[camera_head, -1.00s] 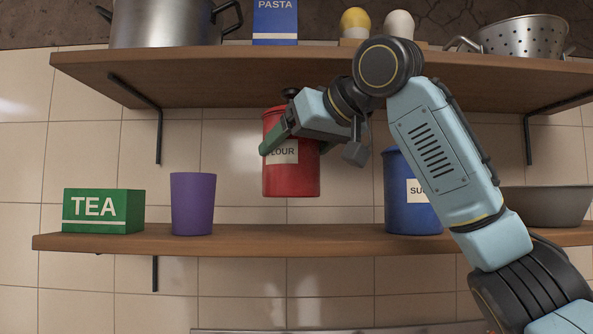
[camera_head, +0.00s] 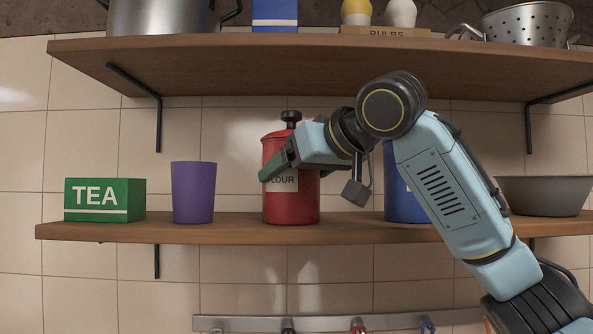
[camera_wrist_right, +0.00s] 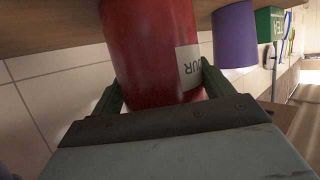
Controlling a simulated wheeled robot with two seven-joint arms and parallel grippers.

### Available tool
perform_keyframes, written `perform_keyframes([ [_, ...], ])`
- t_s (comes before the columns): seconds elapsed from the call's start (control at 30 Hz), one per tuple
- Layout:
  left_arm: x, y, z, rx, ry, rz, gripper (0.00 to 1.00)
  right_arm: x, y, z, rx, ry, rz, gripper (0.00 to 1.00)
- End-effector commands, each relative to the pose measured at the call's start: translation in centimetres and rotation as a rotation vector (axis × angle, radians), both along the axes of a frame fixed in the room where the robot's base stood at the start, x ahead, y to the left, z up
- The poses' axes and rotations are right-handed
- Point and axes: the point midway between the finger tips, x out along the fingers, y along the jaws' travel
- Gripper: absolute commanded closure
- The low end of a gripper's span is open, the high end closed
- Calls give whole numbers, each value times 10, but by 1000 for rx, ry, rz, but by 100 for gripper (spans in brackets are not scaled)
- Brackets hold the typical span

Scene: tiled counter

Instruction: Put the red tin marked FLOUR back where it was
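The red FLOUR tin (camera_head: 305,203) is upright at the lower shelf, its base level with the shelf top, between the purple cup and the blue tin; it also shows in the wrist view (camera_wrist_right: 150,45). My right gripper (camera_head: 284,165) reaches in from the right and is shut on the red tin at its upper body, one finger in front across the label. In the wrist view the two fingers (camera_wrist_right: 163,90) lie against both sides of the tin. The far finger is hidden in the head view. My left gripper is not in view.
On the lower shelf (camera_head: 150,232) stand a green TEA box (camera_head: 104,200), a purple cup (camera_head: 192,192), a blue tin (camera_head: 400,190) partly behind my arm, and a grey bowl (camera_head: 545,195). The upper shelf (camera_head: 300,68) is overhead. A rail with hooks (camera_head: 250,323) is below.

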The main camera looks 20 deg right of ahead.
Motion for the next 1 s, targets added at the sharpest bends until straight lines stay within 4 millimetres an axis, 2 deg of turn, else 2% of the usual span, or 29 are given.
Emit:
perform_keyframes([
  [0.03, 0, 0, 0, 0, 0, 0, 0, 0, 0, -1, -1, 2, 0, 14],
  [0.13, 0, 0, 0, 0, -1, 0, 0, 0, 0, 0, -1, 2, 0, 1],
  [0.17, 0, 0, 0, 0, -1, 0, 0, 0, 0, 0, -1, 2, 0, 0],
  [0.47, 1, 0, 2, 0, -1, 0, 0, -1, -1, 5, 0, 0, -1, 0],
  [0.57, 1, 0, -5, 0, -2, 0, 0, -13, -5, 9, 1, -4, -1, 0],
  [0.8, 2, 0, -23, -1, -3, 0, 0, -58, -23, 27, 2, -4, -1, 0],
  [1.0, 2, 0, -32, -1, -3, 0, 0, -89, -35, 42, 0, -2, -1, 0],
])
